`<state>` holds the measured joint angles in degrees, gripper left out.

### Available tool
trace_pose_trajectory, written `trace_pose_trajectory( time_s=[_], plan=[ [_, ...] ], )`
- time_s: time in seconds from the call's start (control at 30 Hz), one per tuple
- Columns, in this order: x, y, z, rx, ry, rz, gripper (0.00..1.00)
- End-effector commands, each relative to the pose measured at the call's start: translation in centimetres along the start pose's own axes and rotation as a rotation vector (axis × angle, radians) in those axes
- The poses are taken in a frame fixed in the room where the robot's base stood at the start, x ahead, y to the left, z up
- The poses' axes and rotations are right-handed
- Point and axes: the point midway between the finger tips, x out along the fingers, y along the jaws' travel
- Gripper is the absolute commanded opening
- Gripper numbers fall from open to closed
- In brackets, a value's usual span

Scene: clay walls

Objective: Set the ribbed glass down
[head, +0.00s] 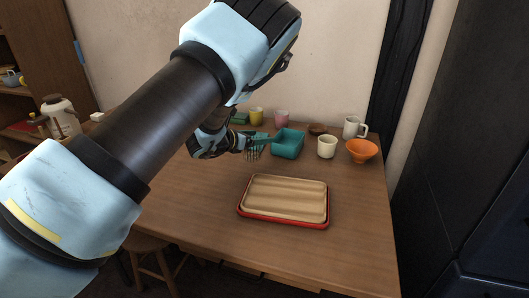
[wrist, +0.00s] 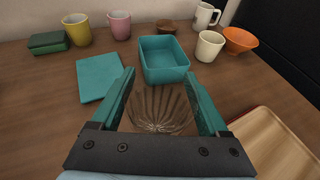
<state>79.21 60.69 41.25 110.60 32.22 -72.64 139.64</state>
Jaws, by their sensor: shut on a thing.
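The ribbed glass (wrist: 158,108) is clear and fluted, and sits between the two teal fingers of my gripper (wrist: 162,100) in the wrist view. My gripper is shut on it. In the head view the glass (head: 252,154) shows small below my gripper (head: 255,142), left of the teal box. The glass is over the wooden table (head: 190,200). I cannot tell whether its base touches the table top. Its lower part is partly hidden by the gripper in the wrist view.
A teal box (wrist: 165,60) and flat teal piece (wrist: 98,77) lie just beyond the glass. A red-rimmed wooden tray (head: 285,198) is at the right. Behind stand yellow (wrist: 77,29), pink (wrist: 119,26) and cream cups (wrist: 209,46), a white mug (wrist: 205,16) and an orange bowl (wrist: 240,40).

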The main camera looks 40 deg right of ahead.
Motion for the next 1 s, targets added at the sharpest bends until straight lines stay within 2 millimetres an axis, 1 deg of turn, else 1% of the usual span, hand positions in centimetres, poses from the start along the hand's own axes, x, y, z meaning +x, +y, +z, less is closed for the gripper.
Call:
trace_pose_trajectory(
  time_s=[0.03,0.17,0.4,0.5,0.73,0.83,0.87,1.0],
  plan=[
    [0.1,0.1,-0.6,0.000,0.002,0.001,0.02],
    [0.6,0.1,-1.6,0.001,0.000,0.001,0.02],
    [1.7,0.1,-4.6,0.001,0.001,0.001,0.02],
    [1.9,0.1,-5.1,0.000,-0.001,0.002,0.02],
    [1.9,0.1,-5.2,0.001,-0.002,0.001,0.02],
    [2.0,0.1,-5.5,0.001,-0.001,0.001,0.02],
    [2.0,0.1,-5.5,0.001,-0.001,0.001,0.79],
    [2.0,0.0,-5.4,0.001,-0.001,0.001,0.95]
  ],
)
